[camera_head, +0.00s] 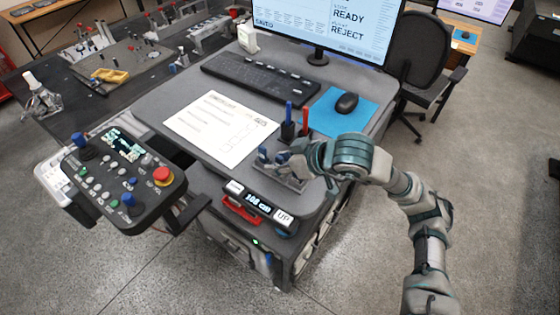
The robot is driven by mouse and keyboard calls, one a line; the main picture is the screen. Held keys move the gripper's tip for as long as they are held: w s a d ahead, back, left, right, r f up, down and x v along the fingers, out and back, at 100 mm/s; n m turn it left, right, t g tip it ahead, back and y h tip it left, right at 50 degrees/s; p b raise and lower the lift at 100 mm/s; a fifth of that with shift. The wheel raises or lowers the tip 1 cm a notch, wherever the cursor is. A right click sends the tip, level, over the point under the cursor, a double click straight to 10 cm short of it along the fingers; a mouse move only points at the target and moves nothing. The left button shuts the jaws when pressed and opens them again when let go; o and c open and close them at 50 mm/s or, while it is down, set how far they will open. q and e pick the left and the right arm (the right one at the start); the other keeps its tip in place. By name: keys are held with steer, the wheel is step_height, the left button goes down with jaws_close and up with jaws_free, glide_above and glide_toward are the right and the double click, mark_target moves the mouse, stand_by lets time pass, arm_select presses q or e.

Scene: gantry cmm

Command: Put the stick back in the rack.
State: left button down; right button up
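My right gripper (279,160) is at the front edge of the desk. Its arm comes in from the right. Its fingers are small in view and overlap a small grey rack (290,182) with dark blue pieces (263,154) at its left end. I cannot tell whether the fingers are open or shut, or whether they touch these pieces. No separate stick can be made out with certainty; it may be hidden at the fingers. My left gripper is out of view.
Behind the gripper, a dark cup holds a blue pen (289,112) and a red pen (305,121). A paper sheet (221,127), keyboard (261,77) and mouse (347,103) on a blue mat (325,117) lie on the desk. A control panel (122,180) stands at left.

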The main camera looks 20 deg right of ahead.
steer(key=shift+d, duration=0.1)
steer(key=shift+d+r, duration=0.15)
steer(key=shift+d, duration=0.05)
steer(key=v, duration=1.1)
steer(key=shift+s, duration=0.25)
